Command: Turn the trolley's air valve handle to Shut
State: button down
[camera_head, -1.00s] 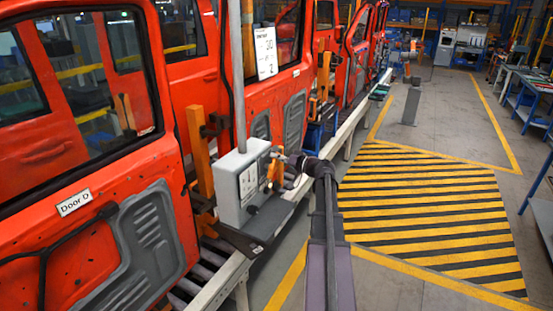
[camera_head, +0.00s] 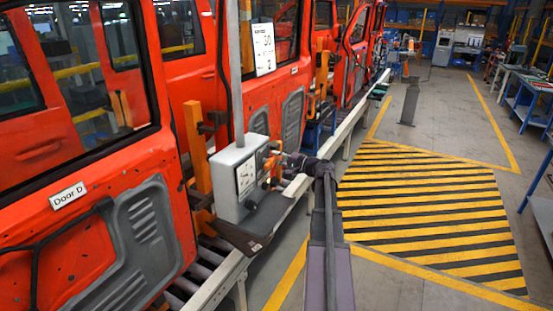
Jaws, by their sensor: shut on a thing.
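The trolley's grey-white valve box (camera_head: 232,200) stands on a dark shelf beside the conveyor, with a dial face (camera_head: 245,176) on its side toward the aisle. My dark arm reaches up from the bottom centre and bends left to the box. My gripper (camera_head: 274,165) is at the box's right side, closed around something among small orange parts. That thing is most likely the valve handle, but it is mostly hidden. The handle's angle and any Shut marking are too small to read.
Red car doors, the nearest labelled Door D (camera_head: 69,195), hang along the conveyor rail (camera_head: 215,285) on the left. An orange post (camera_head: 196,150) stands behind the box. Striped floor (camera_head: 425,210) is clear on the right, with a grey post (camera_head: 410,103) beyond.

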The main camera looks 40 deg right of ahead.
jog(key=shift+f, duration=0.1)
dwell(0.5)
jog(key=c, duration=0.8)
grip_release()
jog(key=shift+o, duration=0.2)
jog(key=shift+s, duration=0.1)
jog(key=v, duration=1.1)
jog(key=shift+s+d, duration=0.2)
jog(key=shift+s, duration=0.15)
jog(key=shift+s+f, duration=0.1)
